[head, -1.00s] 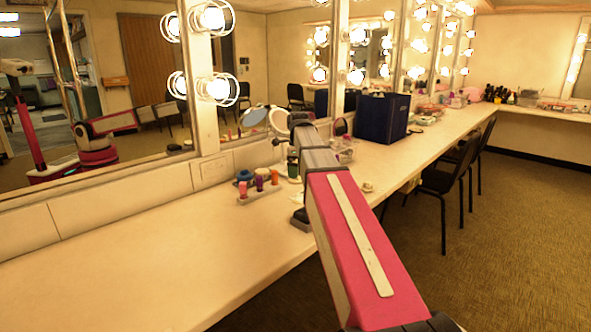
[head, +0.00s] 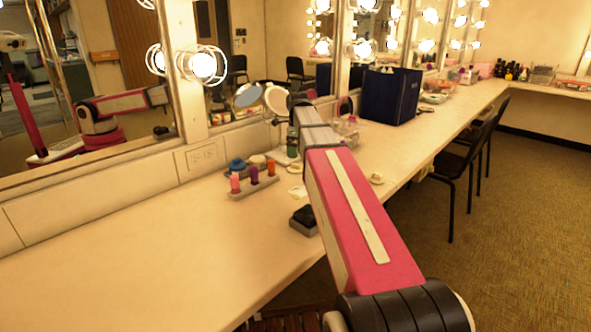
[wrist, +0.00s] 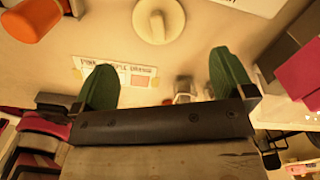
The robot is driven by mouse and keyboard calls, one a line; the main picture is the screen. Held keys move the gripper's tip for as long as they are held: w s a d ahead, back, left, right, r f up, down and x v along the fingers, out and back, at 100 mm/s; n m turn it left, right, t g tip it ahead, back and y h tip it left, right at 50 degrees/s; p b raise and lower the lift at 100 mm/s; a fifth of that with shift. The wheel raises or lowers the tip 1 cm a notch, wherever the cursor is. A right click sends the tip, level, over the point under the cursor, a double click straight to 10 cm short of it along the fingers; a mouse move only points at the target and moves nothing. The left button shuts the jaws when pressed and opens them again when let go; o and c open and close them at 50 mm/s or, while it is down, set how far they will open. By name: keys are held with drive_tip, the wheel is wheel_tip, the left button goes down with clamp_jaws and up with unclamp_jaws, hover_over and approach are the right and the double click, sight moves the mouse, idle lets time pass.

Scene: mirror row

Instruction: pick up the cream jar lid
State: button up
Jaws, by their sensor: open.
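A round cream lid with a raised knob (wrist: 158,18) lies flat on the counter at the top centre of the wrist view. A small pale disc (head: 295,168) beside the lipstick rack in the head view looks like the same lid. My gripper (wrist: 165,75) has two green fingertips, spread apart with nothing between them. The lid lies beyond the fingertips, apart from them, roughly in line with the gap. In the head view my pink arm reaches over the counter and largely hides the gripper.
A printed card (wrist: 118,70) lies near the left finger. An orange lipstick (wrist: 36,18) stands at upper left, in a rack (head: 254,187). A second pale knobbed piece (head: 376,178) lies right of my arm. A navy box (head: 392,95) stands farther back. The left counter (head: 130,245) is clear.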

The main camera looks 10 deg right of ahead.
sight(297, 165)
drive_tip(key=shift+f, duration=3.65)
drive_tip(key=shift+c, duration=0.3)
drive_tip(key=c, duration=0.9)
